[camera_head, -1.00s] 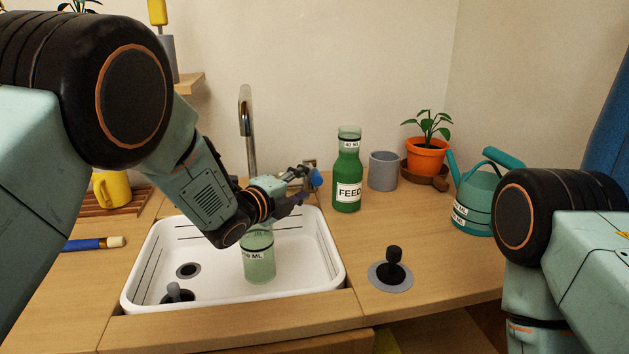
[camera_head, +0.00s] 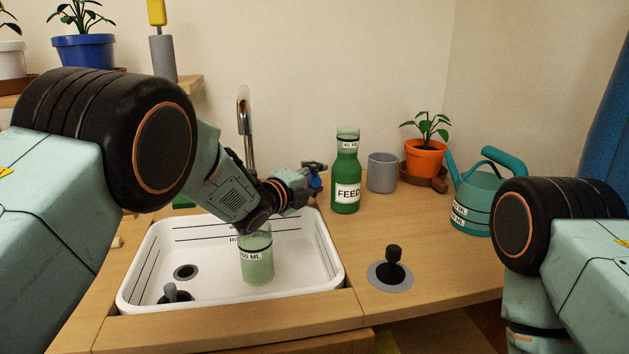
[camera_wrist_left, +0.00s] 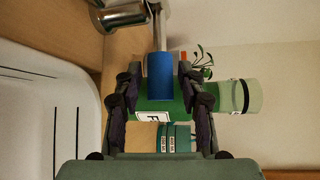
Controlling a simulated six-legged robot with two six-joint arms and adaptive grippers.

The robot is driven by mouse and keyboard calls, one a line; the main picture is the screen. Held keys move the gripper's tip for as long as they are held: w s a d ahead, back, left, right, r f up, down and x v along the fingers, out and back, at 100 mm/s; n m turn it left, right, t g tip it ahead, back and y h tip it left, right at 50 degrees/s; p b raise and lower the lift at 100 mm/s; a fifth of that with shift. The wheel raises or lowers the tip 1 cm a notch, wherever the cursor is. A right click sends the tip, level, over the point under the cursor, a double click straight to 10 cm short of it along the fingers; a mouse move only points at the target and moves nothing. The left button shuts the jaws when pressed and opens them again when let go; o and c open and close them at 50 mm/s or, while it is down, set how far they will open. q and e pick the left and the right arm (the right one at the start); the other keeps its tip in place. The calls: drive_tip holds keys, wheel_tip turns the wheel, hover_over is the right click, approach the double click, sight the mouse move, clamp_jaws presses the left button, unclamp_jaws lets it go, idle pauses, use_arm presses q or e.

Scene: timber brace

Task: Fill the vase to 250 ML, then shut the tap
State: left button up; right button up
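The vase (camera_head: 258,268), a pale green see-through vessel with a part-hidden label ending in "50 ML", stands upright in the white sink. My left arm hides its top, and I cannot tell its water level. The tap's metal spout (camera_head: 246,125) rises behind the sink; no stream is clearly visible. The tap's blue handle (camera_wrist_left: 160,78) shows in the left wrist view on a metal stem. My left gripper (camera_wrist_left: 161,90) is open, one finger on each side of the handle, with gaps between. In the head view the left gripper (camera_head: 312,178) is at the handle, behind the sink. My right gripper is out of view.
A green FEED bottle (camera_head: 346,175) stands close right of my left gripper. A grey cup (camera_head: 382,172), a potted plant (camera_head: 425,156) and a teal watering can (camera_head: 482,205) stand further right. A black knob (camera_head: 393,262) sits on the counter. The counter's middle right is clear.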

use_arm(q)
clamp_jaws()
idle(0.4)
